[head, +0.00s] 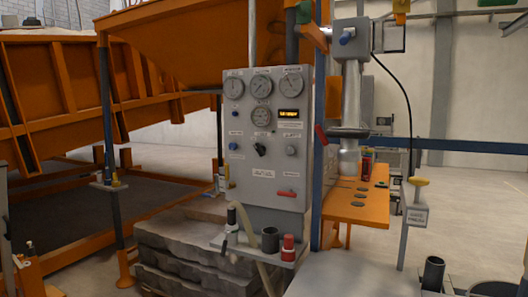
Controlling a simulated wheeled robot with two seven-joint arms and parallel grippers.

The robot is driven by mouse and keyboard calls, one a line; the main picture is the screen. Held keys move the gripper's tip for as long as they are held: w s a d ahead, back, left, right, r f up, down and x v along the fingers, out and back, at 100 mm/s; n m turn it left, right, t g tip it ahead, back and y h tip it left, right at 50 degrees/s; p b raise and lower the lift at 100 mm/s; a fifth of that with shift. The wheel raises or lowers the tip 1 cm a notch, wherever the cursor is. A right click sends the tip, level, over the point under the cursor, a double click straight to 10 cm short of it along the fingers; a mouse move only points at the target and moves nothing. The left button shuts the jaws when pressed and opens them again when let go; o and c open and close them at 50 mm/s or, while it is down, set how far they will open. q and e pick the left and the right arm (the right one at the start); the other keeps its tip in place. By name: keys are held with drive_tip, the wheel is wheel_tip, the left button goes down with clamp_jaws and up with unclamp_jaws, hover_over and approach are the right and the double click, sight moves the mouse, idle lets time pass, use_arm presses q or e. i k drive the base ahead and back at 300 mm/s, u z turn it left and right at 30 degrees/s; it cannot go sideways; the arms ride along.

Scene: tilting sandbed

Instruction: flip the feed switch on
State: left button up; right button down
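A grey control panel (250,172) stands upright in the middle of the head view. Neither of my grippers can be made out in this view.
An orange shelf (356,203) is to the right, beside a blue post. Stacked grey slabs (180,255) lie below left. Orange framework fills the left.

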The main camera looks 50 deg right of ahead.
sight(261, 150)
drive_tip(key=i, duration=1.95)
drive_tip(key=z, duration=0.75)
drive_tip(key=i, duration=1.35)
drive_tip(key=z, duration=1.8)
drive_tip(key=i, duration=0.55)
drive_tip(key=z, duration=0.55)
